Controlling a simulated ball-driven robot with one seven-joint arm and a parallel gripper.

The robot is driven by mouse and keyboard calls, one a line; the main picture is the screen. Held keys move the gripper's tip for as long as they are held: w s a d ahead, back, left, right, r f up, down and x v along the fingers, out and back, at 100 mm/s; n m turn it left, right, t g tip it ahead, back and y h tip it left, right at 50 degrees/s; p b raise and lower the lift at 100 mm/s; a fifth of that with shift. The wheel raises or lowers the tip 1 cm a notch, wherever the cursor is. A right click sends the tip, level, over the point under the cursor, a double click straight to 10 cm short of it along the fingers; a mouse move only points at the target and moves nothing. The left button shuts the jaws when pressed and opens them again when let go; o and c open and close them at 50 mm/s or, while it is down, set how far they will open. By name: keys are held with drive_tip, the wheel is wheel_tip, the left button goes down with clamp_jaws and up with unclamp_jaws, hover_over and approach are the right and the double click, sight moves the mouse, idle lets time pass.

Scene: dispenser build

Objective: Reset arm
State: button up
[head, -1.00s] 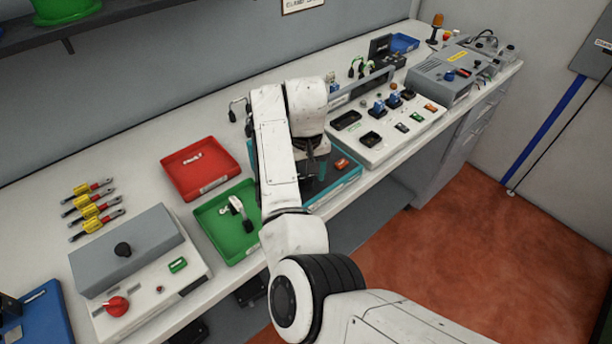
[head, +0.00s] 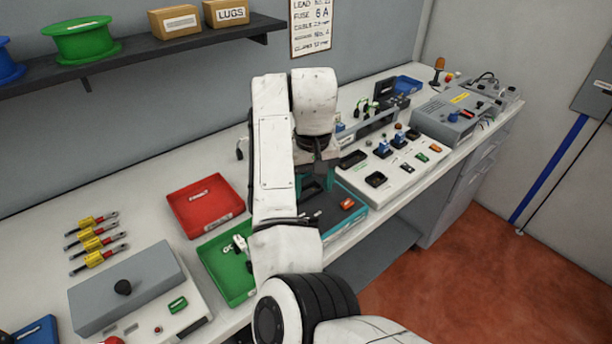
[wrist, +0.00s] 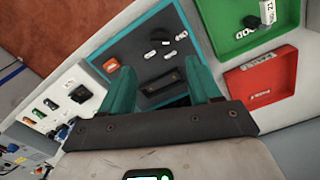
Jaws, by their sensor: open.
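My gripper (wrist: 163,98) is open in the wrist view, its two teal fingers spread above a dark tray with a teal rim (wrist: 119,31). Nothing shows between the fingers except the tray surface and a black bar-shaped part (wrist: 160,86) lying just beyond them. The tray also holds several small white pieces and an orange piece (wrist: 144,54). In the head view my arm reaches over the bench, and my gripper (head: 315,183) points down above the teal-rimmed tray (head: 357,212). My arm hides part of that tray.
A red tray (head: 226,216) and a green tray (head: 243,292) lie left of my arm. A grey lidded box (head: 150,290) and yellow-red tools (head: 90,242) are further left. A white panel (head: 400,172) stands right of the tray. A shelf (head: 130,57) hangs behind.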

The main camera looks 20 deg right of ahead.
drive_tip(key=s+d+f+m+t+h, duration=0.1)
drive_tip(key=s+d+f+h, duration=0.2)
drive_tip(key=s+d+f, duration=1.3)
drive_tip(key=s+a+f+y, duration=0.1)
drive_tip(key=s+a, duration=0.3)
drive_tip(key=s, duration=0.7)
drive_tip(key=s+a+f+n+y, duration=0.1)
drive_tip(key=s+a+f, duration=0.3)
drive_tip(key=s, duration=0.7)
drive_tip(key=shift+s+a+f+y, duration=0.15)
drive_tip(key=shift+s+y, duration=0.25)
